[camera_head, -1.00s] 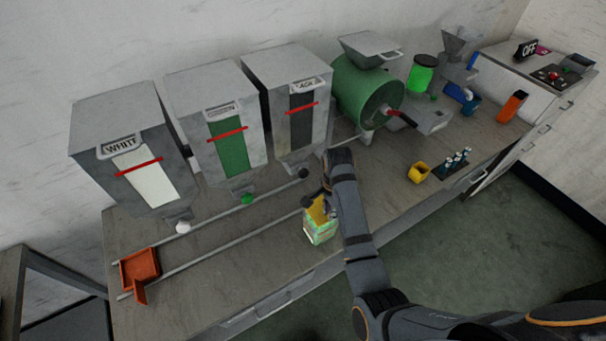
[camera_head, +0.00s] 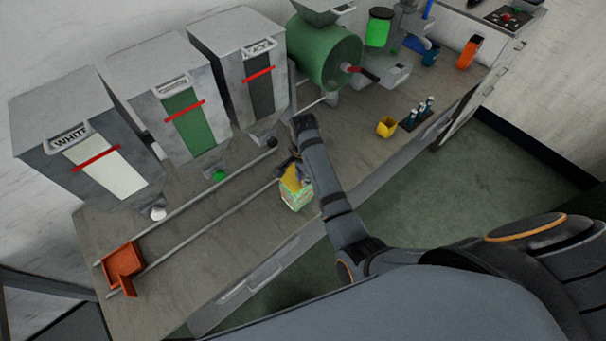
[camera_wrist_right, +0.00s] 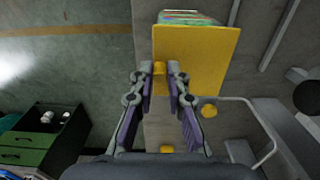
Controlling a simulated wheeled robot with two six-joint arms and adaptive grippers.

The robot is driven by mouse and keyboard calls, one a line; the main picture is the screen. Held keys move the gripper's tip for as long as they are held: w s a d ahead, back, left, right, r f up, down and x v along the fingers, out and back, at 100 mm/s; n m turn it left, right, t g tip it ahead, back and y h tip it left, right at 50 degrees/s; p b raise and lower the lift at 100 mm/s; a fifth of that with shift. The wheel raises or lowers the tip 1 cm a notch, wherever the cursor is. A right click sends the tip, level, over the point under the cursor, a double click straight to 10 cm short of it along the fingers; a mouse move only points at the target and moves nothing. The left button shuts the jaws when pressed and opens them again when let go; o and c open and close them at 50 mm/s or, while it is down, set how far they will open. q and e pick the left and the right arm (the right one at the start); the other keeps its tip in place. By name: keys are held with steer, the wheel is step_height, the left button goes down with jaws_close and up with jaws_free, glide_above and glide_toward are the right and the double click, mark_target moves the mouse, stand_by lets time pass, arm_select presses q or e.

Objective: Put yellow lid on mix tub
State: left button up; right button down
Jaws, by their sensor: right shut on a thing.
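The yellow lid (camera_head: 292,178) is at the top of the mix tub (camera_head: 297,200), a small patterned green-and-tan container near the front of the bench. In the right wrist view the lid (camera_wrist_right: 200,62) is a flat yellow square, and a colourful edge of the tub (camera_wrist_right: 188,18) shows past it. My right gripper (camera_wrist_right: 159,72) is shut on the lid's small yellow knob, and it also shows in the head view (camera_head: 291,164). I cannot tell whether the lid sits flush on the rim. My left gripper is out of view.
White, green and black hoppers (camera_head: 78,150) stand along the wall behind two rails. An orange tray (camera_head: 122,266) is at the left end. A green machine (camera_head: 322,55), a yellow cup (camera_head: 386,127) and a rack of small bottles (camera_head: 416,117) are to the right.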

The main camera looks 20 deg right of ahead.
steer(key=shift+f, duration=1.45)
steer(key=c, duration=1.3)
jaws_free()
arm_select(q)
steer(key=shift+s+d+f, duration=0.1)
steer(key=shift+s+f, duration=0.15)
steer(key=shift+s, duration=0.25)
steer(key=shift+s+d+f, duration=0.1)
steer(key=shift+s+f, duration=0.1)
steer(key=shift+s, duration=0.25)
arm_select(e)
steer(key=shift+o, duration=0.2)
